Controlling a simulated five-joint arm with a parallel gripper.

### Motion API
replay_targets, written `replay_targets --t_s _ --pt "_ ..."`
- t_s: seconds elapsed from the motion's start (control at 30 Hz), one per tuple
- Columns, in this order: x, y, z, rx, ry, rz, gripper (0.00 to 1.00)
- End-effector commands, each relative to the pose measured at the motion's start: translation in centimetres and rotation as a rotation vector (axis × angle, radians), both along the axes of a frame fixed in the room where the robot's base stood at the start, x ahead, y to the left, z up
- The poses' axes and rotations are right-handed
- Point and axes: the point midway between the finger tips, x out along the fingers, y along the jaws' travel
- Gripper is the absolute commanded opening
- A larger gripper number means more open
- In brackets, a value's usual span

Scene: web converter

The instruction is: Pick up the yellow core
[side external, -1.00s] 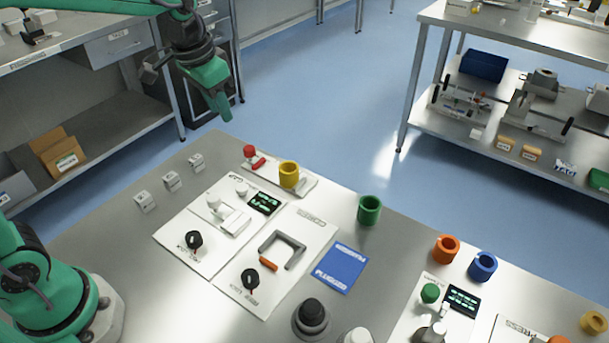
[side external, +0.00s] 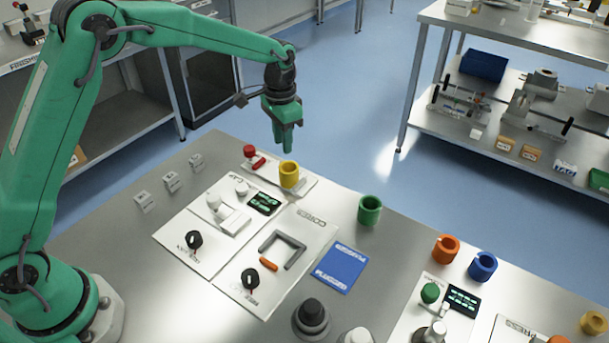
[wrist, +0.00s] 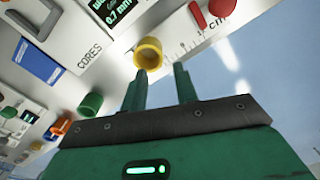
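The yellow core (side external: 289,176) is a short hollow ring standing on a white plate (side external: 308,183) near the table's far edge. My gripper (side external: 288,150) hangs just above it in the side view, fingers pointing down. In the wrist view the two green fingers (wrist: 160,70) are spread apart with nothing between them. The yellow core (wrist: 148,66) shows there just beyond the tip of the left finger. I cannot tell whether that finger touches it. A darker yellow ring (side external: 593,323) sits at the far right of the table.
A red knob (side external: 249,152) stands on the same plate, left of the yellow core. A green core (side external: 369,211), an orange core (side external: 445,248) and a blue core (side external: 483,266) stand to the right. A blue panel (side external: 340,268) lies flat near the middle.

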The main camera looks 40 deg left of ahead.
Motion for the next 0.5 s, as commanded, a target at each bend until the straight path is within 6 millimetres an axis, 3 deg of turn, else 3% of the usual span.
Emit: replay_targets --t_s 0.27,0.5 --pt "0.2 -0.1 -0.5 0.001 0.005 -0.004 0.30" --pt "0.2 -0.1 -2.3 0.001 0.006 -0.004 0.30"
